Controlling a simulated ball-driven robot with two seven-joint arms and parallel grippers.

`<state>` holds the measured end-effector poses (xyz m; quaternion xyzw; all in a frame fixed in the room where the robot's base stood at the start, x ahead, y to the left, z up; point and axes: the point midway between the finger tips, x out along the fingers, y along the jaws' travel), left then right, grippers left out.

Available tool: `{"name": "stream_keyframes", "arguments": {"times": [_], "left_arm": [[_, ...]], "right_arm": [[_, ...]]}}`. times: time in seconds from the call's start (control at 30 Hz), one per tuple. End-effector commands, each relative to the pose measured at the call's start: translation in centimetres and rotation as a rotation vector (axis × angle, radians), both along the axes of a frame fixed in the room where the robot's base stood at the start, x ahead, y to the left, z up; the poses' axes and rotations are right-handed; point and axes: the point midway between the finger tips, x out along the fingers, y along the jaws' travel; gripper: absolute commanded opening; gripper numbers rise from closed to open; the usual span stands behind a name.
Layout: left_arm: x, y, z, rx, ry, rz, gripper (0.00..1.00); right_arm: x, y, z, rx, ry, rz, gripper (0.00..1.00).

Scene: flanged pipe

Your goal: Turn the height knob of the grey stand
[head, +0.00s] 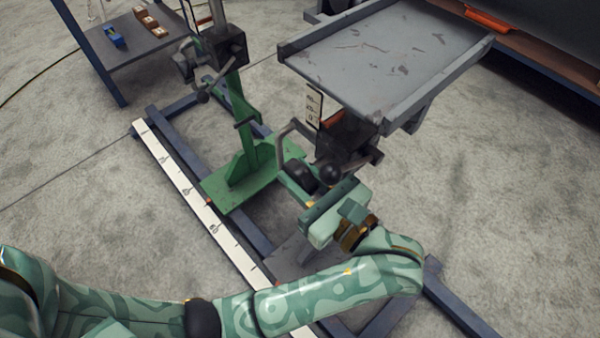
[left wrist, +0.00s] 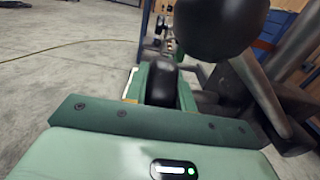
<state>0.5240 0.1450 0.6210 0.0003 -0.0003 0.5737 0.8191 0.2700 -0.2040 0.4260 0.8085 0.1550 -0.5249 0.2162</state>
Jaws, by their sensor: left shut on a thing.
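The grey stand carries a scuffed grey tray top (head: 385,50) on a dark column (head: 345,138). Its dark height knob (head: 299,172) sits low on the left of the column, beside a black ball-ended handle (head: 330,173). My left gripper (head: 305,183) is shut on the knob, with a finger on either side. In the left wrist view the black knob (left wrist: 162,84) lies between the green fingers, and the black ball (left wrist: 215,25) looms large above it. The knob's far side and its shaft are hidden. My right gripper is not in view.
A green stand (head: 240,165) with a clamp head stands to the left on a blue rail frame. A white scale strip (head: 190,195) runs along the frame. A bent grey handle (head: 290,130) is close above my gripper. Bare floor lies to the right.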

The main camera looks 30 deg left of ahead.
Motion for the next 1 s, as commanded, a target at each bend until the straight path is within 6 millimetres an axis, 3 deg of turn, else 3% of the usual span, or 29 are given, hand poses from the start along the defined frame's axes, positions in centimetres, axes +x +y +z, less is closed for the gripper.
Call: {"name": "stream_keyframes", "arguments": {"times": [0.37,1.0], "left_arm": [[-0.03,-0.11,-0.12,0.118,-0.039,0.0,0.03],[-0.15,-0.49,-0.57,0.666,-0.236,-0.003,0.03]], "right_arm": [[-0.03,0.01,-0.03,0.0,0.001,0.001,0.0],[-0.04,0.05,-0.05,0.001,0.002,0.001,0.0]]}}
